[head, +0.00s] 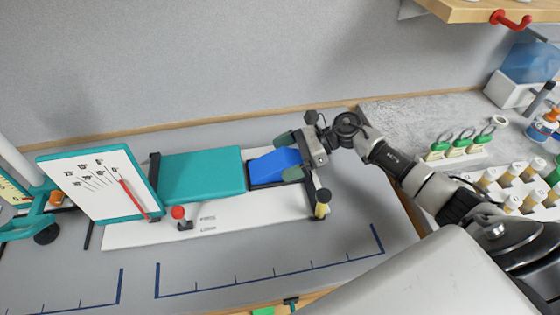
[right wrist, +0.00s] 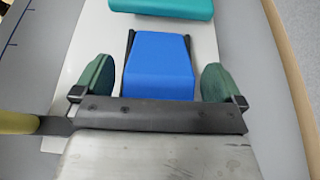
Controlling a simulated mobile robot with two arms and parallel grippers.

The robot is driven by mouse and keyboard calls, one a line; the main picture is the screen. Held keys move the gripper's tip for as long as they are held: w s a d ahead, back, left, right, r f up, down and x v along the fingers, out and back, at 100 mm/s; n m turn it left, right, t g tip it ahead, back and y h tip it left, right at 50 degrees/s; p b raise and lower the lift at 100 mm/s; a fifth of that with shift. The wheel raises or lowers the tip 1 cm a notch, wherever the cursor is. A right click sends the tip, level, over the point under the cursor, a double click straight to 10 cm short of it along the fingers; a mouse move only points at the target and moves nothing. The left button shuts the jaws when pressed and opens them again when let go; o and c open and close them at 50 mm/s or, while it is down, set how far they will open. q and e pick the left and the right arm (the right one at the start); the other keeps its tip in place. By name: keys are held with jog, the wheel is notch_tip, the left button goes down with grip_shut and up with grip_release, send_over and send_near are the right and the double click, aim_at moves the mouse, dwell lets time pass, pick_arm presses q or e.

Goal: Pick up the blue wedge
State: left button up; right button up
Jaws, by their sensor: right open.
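The blue wedge (head: 274,166) lies at the right end of a white board, just right of a teal pad (head: 203,173). In the right wrist view the wedge (right wrist: 158,68) sits between the two green fingertips. My right gripper (head: 288,158) is open, with one finger on each side of the wedge and a visible gap beside each. It also shows large in the right wrist view (right wrist: 155,82). The wedge's near end is partly hidden by the gripper's dark edge there. My left gripper is not in view.
A tilted dial panel (head: 95,185) stands at the left end of the white board (head: 250,212). A small red ball knob (head: 178,212) and a yellow-handled post (head: 322,203) stand along its front. Racks of vials (head: 515,185) and bottles fill the right side. The front grey mat is clear.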

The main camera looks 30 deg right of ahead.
jog(key=c, duration=1)
jog(key=shift+o, duration=0.2)
jog(key=shift+r, duration=0.1)
